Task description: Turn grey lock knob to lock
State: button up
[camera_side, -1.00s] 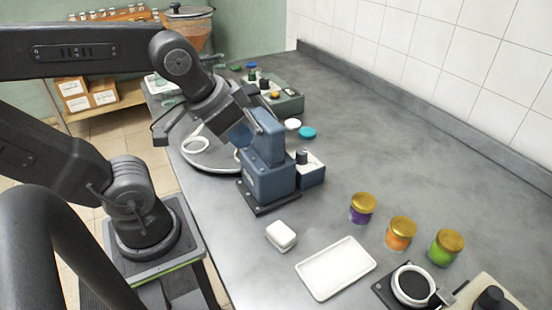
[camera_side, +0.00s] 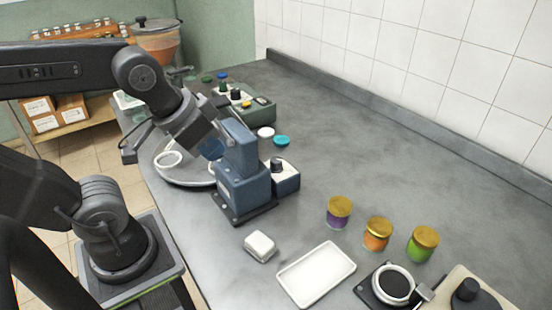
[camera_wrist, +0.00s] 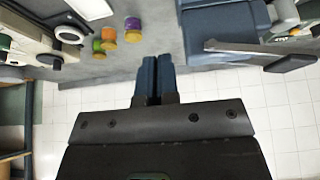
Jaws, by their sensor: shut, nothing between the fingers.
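A small grey knob (camera_side: 424,292) sticks out beside a white ring (camera_side: 393,284) on a black base at the front right of the side view; it seems to be the lock knob. I cannot tell its turn position. The white ring also shows at the upper left of the wrist view (camera_wrist: 70,34). My gripper (camera_wrist: 158,60) is shut and empty, its blue fingers together. In the side view my gripper (camera_side: 211,150) is by the blue machine (camera_side: 243,185), far from the grey knob, and its fingertips are hard to make out.
A pale box with a black knob (camera_side: 467,290) stands beside the ring. Purple (camera_side: 339,212), orange (camera_side: 377,234) and green (camera_side: 422,244) jars with gold lids stand behind.

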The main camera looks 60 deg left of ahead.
aim_at(277, 160)
jog(key=shift+o, duration=0.6)
jog(key=shift+w+r, duration=0.1)
jog(key=shift+w, duration=0.05)
jog(key=o, duration=0.8)
jog(key=w+a+m+g, duration=0.1)
jog(key=w+m, duration=0.1)
jog(key=w, duration=0.1)
jog(key=w+a+m+g, duration=0.1)
jog(key=w+m, duration=0.1)
jog(key=w, duration=0.2)
jog(key=w+a+m+g, duration=0.1)
jog(key=w, duration=0.2)
jog(key=shift+w+a+r+m, duration=0.15)
jog(key=shift+a+r+m, duration=0.05)
jog(key=shift+r+m, duration=0.2)
jog(key=shift+o, duration=0.5)
jog(key=w+a+f+m+g, duration=0.2)
jog(key=w+a+f+m, duration=0.2)
jog(key=w, duration=0.4)
jog(key=shift+w+a+f+m+g, duration=0.2)
jog(key=shift+w+a+m+g, duration=0.15)
jog(key=shift+m, duration=0.35)
notch_tip(277, 160, down, 14)
jog(key=shift+w+r, duration=0.1)
jog(key=shift+c, duration=0.4)
